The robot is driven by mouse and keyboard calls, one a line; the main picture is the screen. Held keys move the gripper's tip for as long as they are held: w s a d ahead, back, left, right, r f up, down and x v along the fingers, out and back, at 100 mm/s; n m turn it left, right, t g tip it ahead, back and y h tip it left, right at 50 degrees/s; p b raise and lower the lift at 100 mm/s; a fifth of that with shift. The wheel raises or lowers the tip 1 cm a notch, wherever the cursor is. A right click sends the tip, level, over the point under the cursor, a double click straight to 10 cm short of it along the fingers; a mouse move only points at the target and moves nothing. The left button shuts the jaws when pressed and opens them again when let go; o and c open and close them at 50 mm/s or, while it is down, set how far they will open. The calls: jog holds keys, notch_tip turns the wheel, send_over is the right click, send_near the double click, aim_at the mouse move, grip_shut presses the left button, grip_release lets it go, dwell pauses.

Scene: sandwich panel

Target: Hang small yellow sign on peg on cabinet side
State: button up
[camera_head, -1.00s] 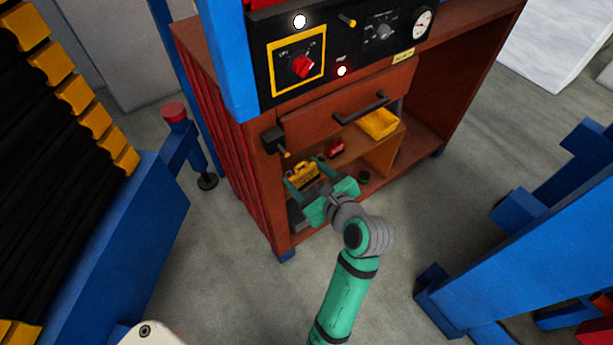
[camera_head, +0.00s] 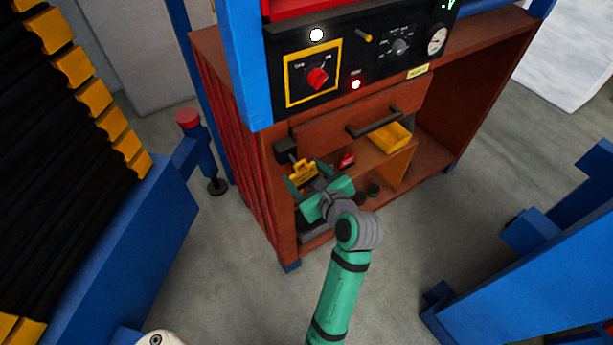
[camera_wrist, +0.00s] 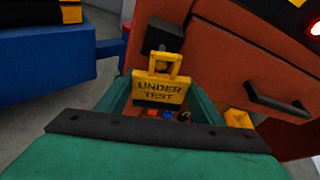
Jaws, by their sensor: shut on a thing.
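The small yellow sign (camera_head: 303,171), lettered "UNDER TEST", has a loop handle on top. It shows upright in the wrist view (camera_wrist: 158,90). My gripper (camera_head: 311,184) is shut on the sign, with green fingers at its left and right sides in the wrist view (camera_wrist: 160,104). The peg's black block (camera_head: 286,146) is on the cabinet's front left post, just above the sign. The block also shows behind the handle in the wrist view (camera_wrist: 163,36). The handle overlaps the peg's tip in view, and I cannot tell whether they touch.
The red-brown cabinet (camera_head: 466,72) has a drawer with a black handle (camera_head: 374,123) right of the peg. A yellow bin (camera_head: 392,139) and small items lie on its shelves. Blue frames stand left (camera_head: 136,235) and right (camera_head: 530,270). Grey floor is free between them.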

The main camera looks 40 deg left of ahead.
jog(key=shift+w+a, duration=0.35)
jog(key=shift+a, duration=0.5)
jog(key=shift+w+a+f, duration=0.2)
jog(key=shift+a+f, duration=0.2)
jog(key=shift+a, duration=0.1)
jog(key=o, duration=1.1)
jog(key=v, duration=1)
jog(key=shift+s+d+r, duration=0.15)
jog(key=shift+s+d, duration=0.05)
jog(key=shift+d, duration=0.1)
